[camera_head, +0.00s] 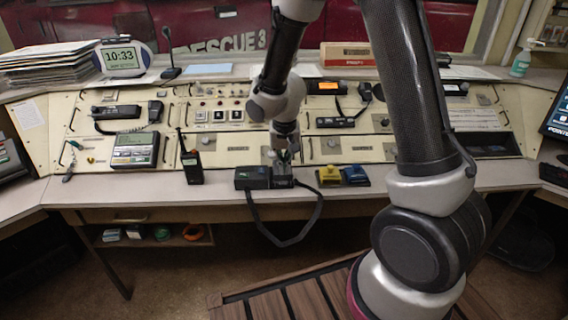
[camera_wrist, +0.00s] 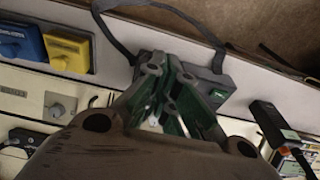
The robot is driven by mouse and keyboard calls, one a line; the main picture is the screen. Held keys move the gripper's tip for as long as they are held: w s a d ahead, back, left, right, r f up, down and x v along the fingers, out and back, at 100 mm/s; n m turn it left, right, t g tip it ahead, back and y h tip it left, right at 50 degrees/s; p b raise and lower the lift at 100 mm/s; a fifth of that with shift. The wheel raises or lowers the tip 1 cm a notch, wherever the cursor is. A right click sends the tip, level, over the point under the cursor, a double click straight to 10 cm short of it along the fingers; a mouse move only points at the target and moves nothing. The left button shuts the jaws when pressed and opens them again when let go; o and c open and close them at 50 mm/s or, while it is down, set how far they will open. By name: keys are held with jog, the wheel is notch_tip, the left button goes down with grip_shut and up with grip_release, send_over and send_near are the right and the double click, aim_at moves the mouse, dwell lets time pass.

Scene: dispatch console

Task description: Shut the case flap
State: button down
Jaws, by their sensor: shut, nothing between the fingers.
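A dark case (camera_head: 252,179) with a long black strap (camera_head: 286,240) lies near the front edge of the console desk. The strap hangs in a loop below the edge. The case shows as a left block and a right part; I cannot tell clearly which is the flap or how far it stands open. My gripper (camera_head: 284,157) is shut and empty, pointing down just above and behind the right part of the case. In the wrist view my gripper (camera_wrist: 173,97) hides part of the case (camera_wrist: 214,77); contact cannot be told.
A yellow device (camera_head: 329,176) and a blue one (camera_head: 355,175) sit right of the case. A handheld radio (camera_head: 191,166) stands to its left. The panel with switches and phones rises behind. The desk between radio and case is narrow but clear.

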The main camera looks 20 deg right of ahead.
jog(key=shift+w, duration=0.1)
jog(key=shift+w+d+f, duration=0.2)
jog(key=shift+w+f, duration=0.05)
jog(key=shift+w, duration=0.4)
jog(key=s+n+g+h, duration=0.1)
jog(key=s+n, duration=0.2)
jog(key=s, duration=0.9)
jog(key=s+d+r+t, duration=0.1)
jog(key=s+d+r, duration=0.3)
jog(key=r, duration=0.4)
jog(key=s+d+r+t+y, duration=0.1)
jog(key=s+d+r, duration=0.3)
jog(key=r, duration=0.4)
jog(key=s+d+r+t, duration=0.1)
jog(key=s+d+r, duration=0.4)
jog(key=r, duration=0.3)
jog(key=shift+s+r+t, duration=0.2)
jog(key=shift+s+t, duration=0.1)
jog(key=shift+s, duration=0.4)
